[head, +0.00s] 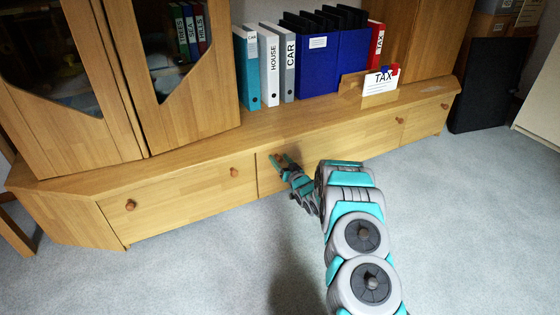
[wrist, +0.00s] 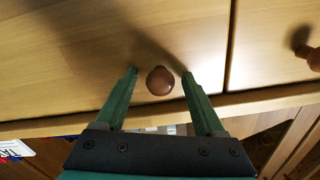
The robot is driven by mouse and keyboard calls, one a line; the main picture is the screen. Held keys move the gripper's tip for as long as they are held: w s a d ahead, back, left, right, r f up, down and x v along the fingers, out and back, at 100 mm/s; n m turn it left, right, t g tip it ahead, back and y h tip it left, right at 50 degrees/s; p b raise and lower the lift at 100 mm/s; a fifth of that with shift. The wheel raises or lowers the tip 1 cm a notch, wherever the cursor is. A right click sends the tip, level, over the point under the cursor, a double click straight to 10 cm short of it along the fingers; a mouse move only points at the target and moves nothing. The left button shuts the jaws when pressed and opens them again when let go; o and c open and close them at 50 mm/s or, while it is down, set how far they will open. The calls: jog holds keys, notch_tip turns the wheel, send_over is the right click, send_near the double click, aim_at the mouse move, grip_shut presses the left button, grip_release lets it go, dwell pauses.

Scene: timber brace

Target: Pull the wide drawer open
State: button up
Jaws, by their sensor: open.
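The wide drawer (head: 345,144) is the long middle wooden front of the low cabinet and looks shut. It has a round brown knob near each end; the right knob (head: 400,120) is clear of my arm. My gripper (head: 280,160) is at the left knob, which it partly hides in the head view. In the wrist view the open fingers (wrist: 160,74) stand on either side of this knob (wrist: 160,81), with a gap on both sides. The drawer front (wrist: 65,60) fills the upper left there.
A neighbouring drawer (head: 180,195) with two knobs is on the left, and a small drawer (head: 425,120) is on the right. The carpet (head: 210,265) in front is clear.

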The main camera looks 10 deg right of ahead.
grip_shut()
dwell(0.7)
dwell(0.8)
